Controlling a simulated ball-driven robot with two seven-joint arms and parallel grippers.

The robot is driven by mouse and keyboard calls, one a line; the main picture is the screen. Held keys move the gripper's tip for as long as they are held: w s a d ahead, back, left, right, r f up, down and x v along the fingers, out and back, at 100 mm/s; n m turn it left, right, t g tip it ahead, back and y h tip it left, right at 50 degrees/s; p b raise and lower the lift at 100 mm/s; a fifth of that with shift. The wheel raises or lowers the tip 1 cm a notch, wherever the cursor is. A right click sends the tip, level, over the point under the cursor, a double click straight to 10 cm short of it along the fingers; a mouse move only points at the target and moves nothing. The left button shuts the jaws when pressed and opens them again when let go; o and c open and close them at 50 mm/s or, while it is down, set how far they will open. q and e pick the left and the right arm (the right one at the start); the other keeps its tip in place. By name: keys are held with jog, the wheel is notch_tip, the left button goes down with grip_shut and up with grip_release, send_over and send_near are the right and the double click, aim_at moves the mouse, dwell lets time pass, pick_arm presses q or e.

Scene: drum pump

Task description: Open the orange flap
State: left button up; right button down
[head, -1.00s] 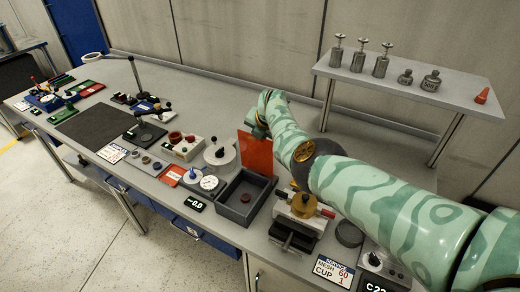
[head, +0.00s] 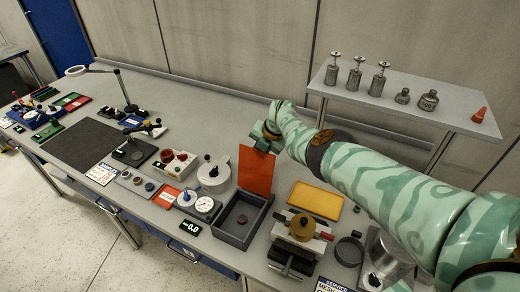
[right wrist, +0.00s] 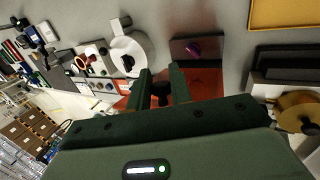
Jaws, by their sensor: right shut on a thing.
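The orange flap (head: 256,170) stands raised, roughly upright, at the back edge of a dark grey open box (head: 232,237). A small dark red round piece (head: 242,219) lies inside the box. My right gripper (head: 264,143) is at the flap's upper edge. In the right wrist view its fingers (right wrist: 164,83) are closed around a dark knob (right wrist: 160,90) in front of the orange flap (right wrist: 206,84). My left gripper is in neither view.
A yellow tray (head: 316,201) and a brass-topped vise-like device (head: 300,228) stand to the right of the box. A white round device (head: 213,174) and a dial (head: 205,206) stand to its left. A raised shelf (head: 400,98) holds several metal weights.

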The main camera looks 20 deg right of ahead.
jog(key=c, duration=1.4)
grip_release()
jog(key=shift+s+f, duration=0.2)
jog(key=shift+f, duration=0.15)
jog(key=shift+o, duration=0.5)
jog(key=shift+w+r, duration=0.1)
jog(key=shift+w, duration=0.1)
jog(key=p+v, duration=1)
jog(key=v, duration=0.6)
jog(key=shift+r, duration=0.15)
